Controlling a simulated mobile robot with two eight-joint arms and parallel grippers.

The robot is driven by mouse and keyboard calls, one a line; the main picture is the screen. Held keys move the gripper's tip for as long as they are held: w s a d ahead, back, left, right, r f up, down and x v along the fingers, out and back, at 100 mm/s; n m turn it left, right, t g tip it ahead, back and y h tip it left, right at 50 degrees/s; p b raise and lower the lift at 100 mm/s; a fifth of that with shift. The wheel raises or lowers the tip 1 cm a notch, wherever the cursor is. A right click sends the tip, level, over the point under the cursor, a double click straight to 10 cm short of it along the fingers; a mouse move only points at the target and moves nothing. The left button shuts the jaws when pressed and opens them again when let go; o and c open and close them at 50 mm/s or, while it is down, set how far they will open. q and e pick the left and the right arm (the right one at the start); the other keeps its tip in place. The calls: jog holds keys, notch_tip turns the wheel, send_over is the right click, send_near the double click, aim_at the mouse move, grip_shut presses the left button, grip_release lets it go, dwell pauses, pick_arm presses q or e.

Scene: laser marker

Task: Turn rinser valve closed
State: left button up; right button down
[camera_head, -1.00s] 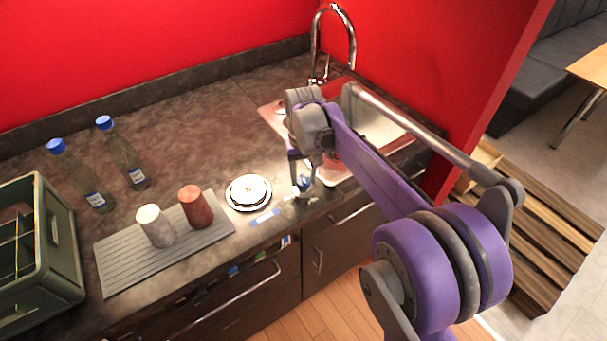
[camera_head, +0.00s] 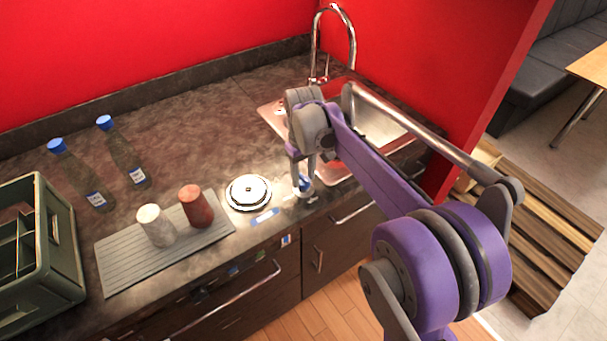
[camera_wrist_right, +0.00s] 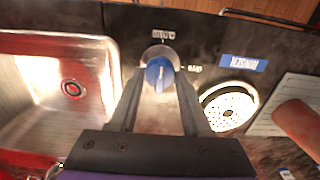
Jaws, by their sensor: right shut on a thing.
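The rinser valve is a blue knob (camera_wrist_right: 160,74) on a round grey base at the counter's front edge. It also shows in the head view (camera_head: 305,184), partly covered by my gripper. My right gripper (camera_wrist_right: 160,80) is shut on the knob, with one finger on each side. In the head view the right gripper (camera_head: 306,176) points down at it. The rinser (camera_head: 249,192) is a round white and metal disc to the left of the knob. My left gripper is out of view.
A metal sink (camera_wrist_right: 60,85) with a tall tap (camera_head: 335,10) lies beside the valve. A blue label (camera_wrist_right: 243,63) sits near the rinser. Two cups, white (camera_head: 157,226) and red (camera_head: 196,207), stand on a grey mat (camera_head: 125,265). Bottles (camera_head: 125,158) and a green crate (camera_head: 62,260) are left.

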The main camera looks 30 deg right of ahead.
aim_at(304, 177)
jog(key=shift+c, duration=1.8)
grip_release()
jog(key=shift+r, duration=0.1)
notch_tip(304, 177, up, 11)
jog(key=shift+f+p, duration=0.2)
jog(key=shift+p, duration=0.15)
jog(key=s+a+f+t, duration=0.1)
jog(key=s+a+f, duration=0.2)
jog(key=s+f, duration=0.2)
jog(key=s+a+f+t, duration=0.2)
jog(key=s+a+f, duration=0.2)
jog(key=s, duration=0.5)
jog(key=s+a+f+m+t, duration=0.1)
jog(key=s+a+f+t, duration=0.1)
jog(key=s+f, duration=0.4)
jog(key=shift+s+a, duration=0.5)
jog(key=shift+a, duration=0.15)
